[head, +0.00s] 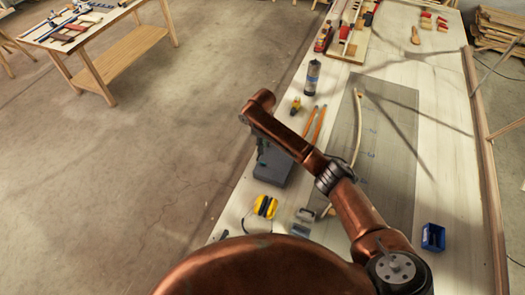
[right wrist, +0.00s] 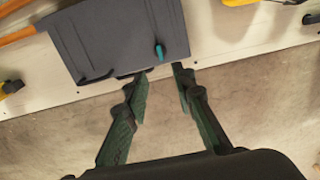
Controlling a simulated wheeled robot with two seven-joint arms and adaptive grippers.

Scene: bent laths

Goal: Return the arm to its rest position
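My right arm (head: 350,205) crosses the workbench from the lower right of the head view, its far end near the bench's left edge. My right gripper (right wrist: 160,72) shows in the right wrist view with its two green-black fingers apart and nothing between them. It is over the bench edge, with floor below, and the fingertips are close to a grey case (right wrist: 118,38). Whether they touch the case I cannot tell. In the head view the gripper is mostly hidden behind the arm, beside the grey case (head: 273,172). My left gripper is not in view.
A bent pale lath (head: 358,130) lies on a grey mat (head: 395,130). Yellow ear defenders (head: 265,206), a dark bottle (head: 312,78), orange sticks (head: 315,125) and a blue box (head: 433,237) stand or lie around. The floor (head: 130,150) left of the bench is clear.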

